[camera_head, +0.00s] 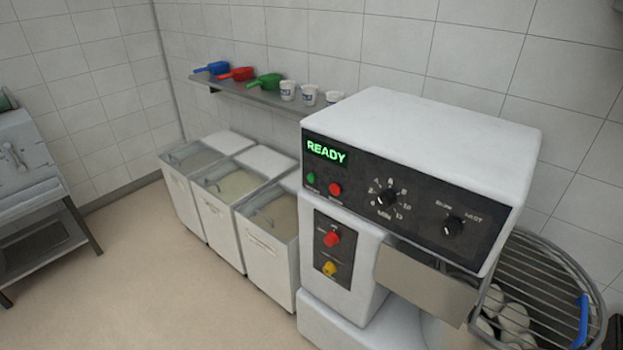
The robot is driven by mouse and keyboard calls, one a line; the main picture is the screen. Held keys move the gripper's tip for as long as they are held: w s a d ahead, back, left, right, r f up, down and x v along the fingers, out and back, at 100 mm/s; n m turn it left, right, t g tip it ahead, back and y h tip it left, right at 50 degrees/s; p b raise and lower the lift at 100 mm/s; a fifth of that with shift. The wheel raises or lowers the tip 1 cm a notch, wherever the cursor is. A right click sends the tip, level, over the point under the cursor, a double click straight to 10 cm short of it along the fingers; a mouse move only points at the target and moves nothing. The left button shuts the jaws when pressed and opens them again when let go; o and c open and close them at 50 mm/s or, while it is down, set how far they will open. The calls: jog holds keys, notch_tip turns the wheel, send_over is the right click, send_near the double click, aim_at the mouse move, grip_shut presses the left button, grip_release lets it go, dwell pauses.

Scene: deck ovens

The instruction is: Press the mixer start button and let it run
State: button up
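The white mixer (430,130) stands at the right in the head view, with a black control panel on its front. Its display (326,151) reads READY in green letters. Below the display are a small green button (310,179) and a larger red button (335,189); their labels are too small to read. Two black knobs, a numbered dial (386,199) and a selector (453,227), sit further right. A lower panel has a red knob-like button (331,239) and a yellow one (329,269). My gripper is not in view.
A wire guard (548,290) with a blue handle (583,320) covers the bowl at the right, with pale lumps inside. Several ingredient bins (262,255) stand left of the mixer. A wall shelf (240,94) holds scoops and cups. A metal stand (35,215) is far left; floor between is clear.

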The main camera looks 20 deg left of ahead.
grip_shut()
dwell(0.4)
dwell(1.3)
